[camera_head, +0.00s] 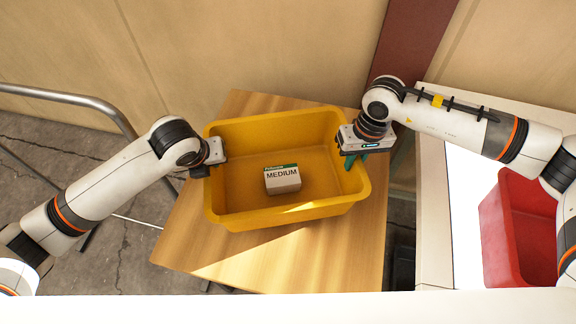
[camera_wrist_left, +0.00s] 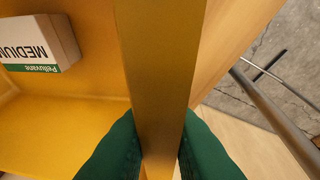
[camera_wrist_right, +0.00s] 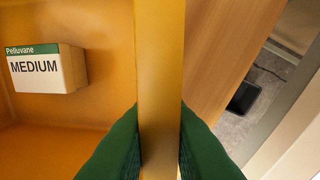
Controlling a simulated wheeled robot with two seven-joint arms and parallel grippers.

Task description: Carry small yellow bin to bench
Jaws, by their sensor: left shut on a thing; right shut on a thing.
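The yellow bin (camera_head: 285,216) is upright over the wooden bench (camera_head: 240,268) in the head view. I cannot tell whether its base touches the bench. A small box marked MEDIUM (camera_head: 283,180) lies inside it. My left gripper (camera_head: 205,168) is at the bin's left wall, and its green fingers (camera_wrist_left: 160,145) are shut on that wall in the left wrist view. My right gripper (camera_head: 351,160) is at the right wall, and its green fingers (camera_wrist_right: 160,145) are shut on that wall in the right wrist view. The bin's underside is hidden.
A white table (camera_head: 433,200) with a red bin (camera_head: 515,225) on it stands to the right. A grey metal rail (camera_head: 75,99) is at the left. A beige wall (camera_head: 250,45) rises behind the bench. Bare wood shows in front of the bin.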

